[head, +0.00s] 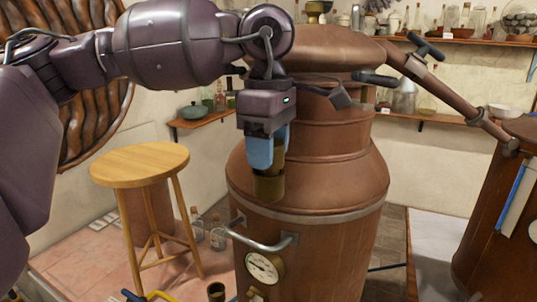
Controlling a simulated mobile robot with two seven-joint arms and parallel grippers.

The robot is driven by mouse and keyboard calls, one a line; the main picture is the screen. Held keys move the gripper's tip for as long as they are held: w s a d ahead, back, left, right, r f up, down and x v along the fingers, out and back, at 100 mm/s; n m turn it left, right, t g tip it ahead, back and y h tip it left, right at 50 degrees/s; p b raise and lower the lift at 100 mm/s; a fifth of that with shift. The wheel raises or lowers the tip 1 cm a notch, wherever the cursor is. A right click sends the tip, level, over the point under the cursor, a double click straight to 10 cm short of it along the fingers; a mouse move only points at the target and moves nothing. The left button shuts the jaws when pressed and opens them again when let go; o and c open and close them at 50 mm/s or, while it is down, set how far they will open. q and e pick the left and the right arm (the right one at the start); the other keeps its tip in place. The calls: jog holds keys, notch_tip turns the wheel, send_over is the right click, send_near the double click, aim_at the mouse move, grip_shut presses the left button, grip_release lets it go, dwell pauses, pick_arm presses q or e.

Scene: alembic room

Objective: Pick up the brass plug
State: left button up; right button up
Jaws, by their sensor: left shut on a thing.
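The brass plug (268,187) is a short, dark gold cylinder in the head view. My left gripper (268,160) points down and is shut on its upper part with blue fingers. The plug hangs upright below the fingers, in front of the copper still's (345,180) shoulder. I cannot tell whether it touches the still. The fingers hide part of the plug's top. My right gripper is out of view.
The still has a metal handle (262,243) and a gauge (263,268) low on its front. A round wooden stool (140,165) stands to the left. Shelves with bottles (455,38) line the back wall. A copper pipe runs right to another vessel (490,210).

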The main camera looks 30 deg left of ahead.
pick_arm(q)
notch_tip(320, 180, up, 19)
dwell(0.4)
jog(key=shift+r, duration=0.1)
dwell(0.6)
